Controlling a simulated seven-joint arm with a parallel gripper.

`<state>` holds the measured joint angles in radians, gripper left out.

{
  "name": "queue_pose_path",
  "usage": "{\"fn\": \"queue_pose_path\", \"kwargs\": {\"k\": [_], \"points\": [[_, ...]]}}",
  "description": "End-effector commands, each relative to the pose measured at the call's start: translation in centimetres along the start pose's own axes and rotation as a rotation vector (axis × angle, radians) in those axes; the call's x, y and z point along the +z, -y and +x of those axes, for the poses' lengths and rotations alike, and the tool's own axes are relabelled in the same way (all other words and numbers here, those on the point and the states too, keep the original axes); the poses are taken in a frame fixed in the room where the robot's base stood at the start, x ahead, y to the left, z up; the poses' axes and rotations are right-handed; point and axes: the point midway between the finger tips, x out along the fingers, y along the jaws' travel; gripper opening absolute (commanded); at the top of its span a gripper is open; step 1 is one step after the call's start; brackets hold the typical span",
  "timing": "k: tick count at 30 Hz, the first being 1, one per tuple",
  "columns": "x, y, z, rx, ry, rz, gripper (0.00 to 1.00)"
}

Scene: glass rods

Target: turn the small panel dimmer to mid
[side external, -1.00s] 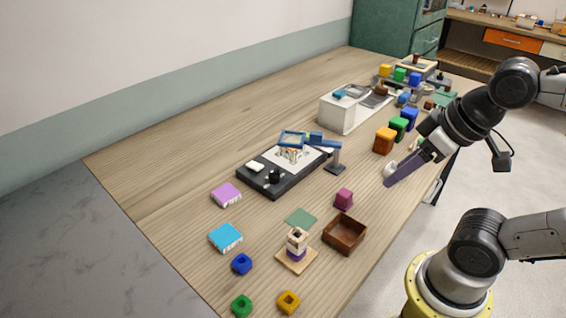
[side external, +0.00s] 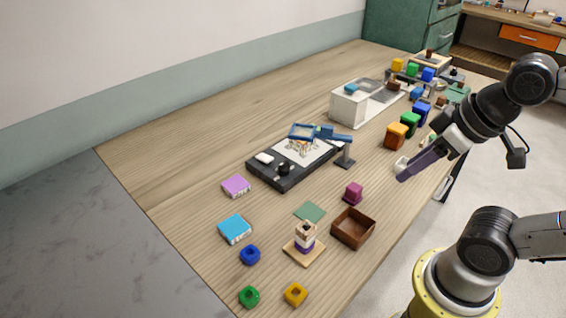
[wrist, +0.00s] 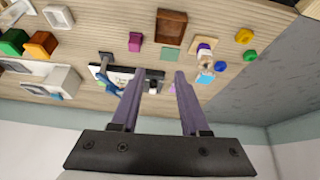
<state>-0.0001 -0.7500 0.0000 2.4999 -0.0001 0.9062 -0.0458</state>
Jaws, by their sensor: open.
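The small panel (side external: 262,176) is a low black board on the table, with a pale sheet on its far part. A round black knob (side external: 284,168), which looks like the dimmer, stands near its front edge. A white switch-like piece (side external: 263,158) sits to the knob's left. The knob's turn position is too small to read. My gripper (side external: 402,176) is open and empty, above the table's right side, well away from the panel. In the wrist view, the panel (wrist: 154,75) appears between and beyond the purple fingers of my gripper (wrist: 160,74).
A blue-headed lamp-like stand (side external: 345,155) rises at the panel's right end. A magenta block (side external: 353,193) and a brown open box (side external: 353,229) lie in front. Orange (side external: 396,136) and green blocks stand near my gripper. The table's left part is bare.

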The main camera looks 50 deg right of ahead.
Motion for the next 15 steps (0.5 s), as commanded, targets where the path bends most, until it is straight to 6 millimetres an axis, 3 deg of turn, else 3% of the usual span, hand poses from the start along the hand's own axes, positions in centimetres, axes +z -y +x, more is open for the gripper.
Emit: {"fn": "queue_pose_path", "kwargs": {"k": [5,10,15], "points": [[-0.7,-0.6,-1.4,0.025,0.011,-0.196,0.45],[-4.4,-1.7,-3.4,0.060,0.058,-0.457,0.45],[-8.9,-2.5,-4.1,0.075,0.136,-0.700,0.45]]}}
